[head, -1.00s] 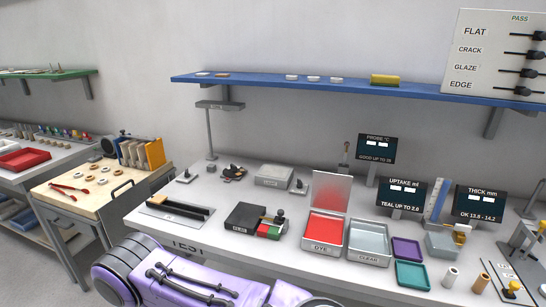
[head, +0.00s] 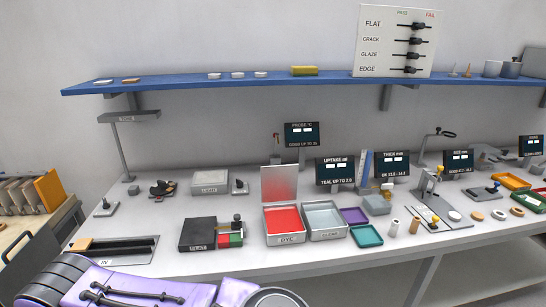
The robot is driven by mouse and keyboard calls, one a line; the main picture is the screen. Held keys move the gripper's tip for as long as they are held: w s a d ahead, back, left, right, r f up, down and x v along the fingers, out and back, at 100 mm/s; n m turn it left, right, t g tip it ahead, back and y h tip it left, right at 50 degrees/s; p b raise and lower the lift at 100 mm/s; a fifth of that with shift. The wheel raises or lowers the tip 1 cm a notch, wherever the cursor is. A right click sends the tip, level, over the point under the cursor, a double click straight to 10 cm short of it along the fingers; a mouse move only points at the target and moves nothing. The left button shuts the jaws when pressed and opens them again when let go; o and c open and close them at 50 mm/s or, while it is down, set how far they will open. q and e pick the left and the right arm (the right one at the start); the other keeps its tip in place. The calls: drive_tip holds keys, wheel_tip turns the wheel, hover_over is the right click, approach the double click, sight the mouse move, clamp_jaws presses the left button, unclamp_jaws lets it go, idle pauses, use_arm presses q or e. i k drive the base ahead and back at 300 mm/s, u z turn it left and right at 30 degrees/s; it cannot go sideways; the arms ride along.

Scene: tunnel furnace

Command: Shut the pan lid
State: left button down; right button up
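The dye pan (head: 285,222), a metal pan with red liquid and a DYE label, stands on the bench at the middle of the head view. Its lid (head: 279,184) stands upright and open at the pan's back edge, its face tinted pink. The clear pan (head: 325,220) sits right beside it with no lid seen. A purple and dark arm of mine crosses the bottom left of the view. No gripper fingers show.
A black box with coloured blocks (head: 209,233) lies left of the dye pan. Purple (head: 354,216) and teal (head: 366,236) trays lie to the right. Small displays such as the uptake display (head: 335,172) stand behind. A blue shelf (head: 200,84) runs above.

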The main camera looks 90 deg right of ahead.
sight(279, 183)
drive_tip(key=z, duration=2.55)
